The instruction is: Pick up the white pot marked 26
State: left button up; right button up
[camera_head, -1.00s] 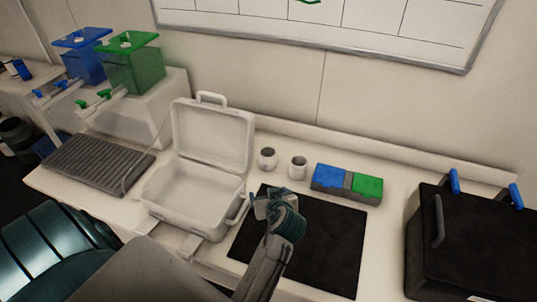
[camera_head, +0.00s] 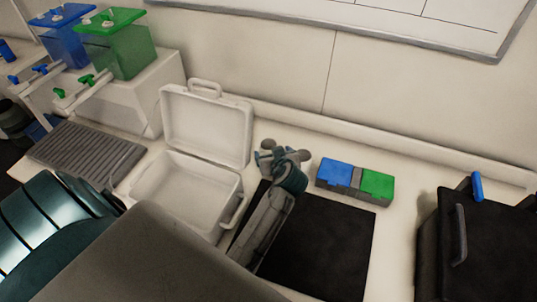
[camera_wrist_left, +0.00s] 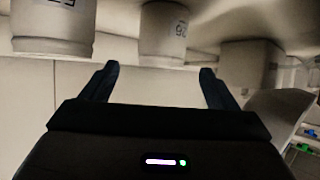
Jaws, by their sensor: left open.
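The white pot marked 26 (camera_wrist_left: 163,38) shows near the top middle of the left wrist view, which looks upside down. It lies ahead of the gap between the fingers of my left gripper (camera_wrist_left: 160,70); I see no contact. The gripper is open and empty. A second white pot (camera_wrist_left: 53,28) with a partly cut-off mark is beside it at the left of that view. In the head view my left gripper (camera_head: 268,160) is at the pots and hides most of them. My right gripper is not in view.
A blue and green block (camera_head: 357,180) stands right of the gripper. An open white case (camera_head: 205,130) is close on its left. A black mat (camera_head: 325,245) lies in front, and a black box (camera_head: 490,240) is at the right. The wall is behind.

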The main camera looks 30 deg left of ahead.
aim_at(267, 143)
pick_arm(q)
jog(key=b+x, duration=0.1)
jog(key=x, duration=0.3)
jog(key=shift+s+a+r+b, duration=0.1)
jog(key=shift+b, duration=0.2)
jog(key=shift+w+a, duration=0.25)
jog(key=shift+w+a+f, duration=0.15)
jog(key=shift+f, duration=0.1)
jog(key=shift+r, duration=0.1)
jog(key=shift+c, duration=0.9)
jog(key=c, duration=0.9)
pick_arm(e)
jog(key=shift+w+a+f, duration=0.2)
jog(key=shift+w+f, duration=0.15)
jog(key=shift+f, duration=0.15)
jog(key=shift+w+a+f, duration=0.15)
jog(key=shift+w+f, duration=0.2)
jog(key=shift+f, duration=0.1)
pick_arm(q)
jog(key=shift+r, duration=0.1)
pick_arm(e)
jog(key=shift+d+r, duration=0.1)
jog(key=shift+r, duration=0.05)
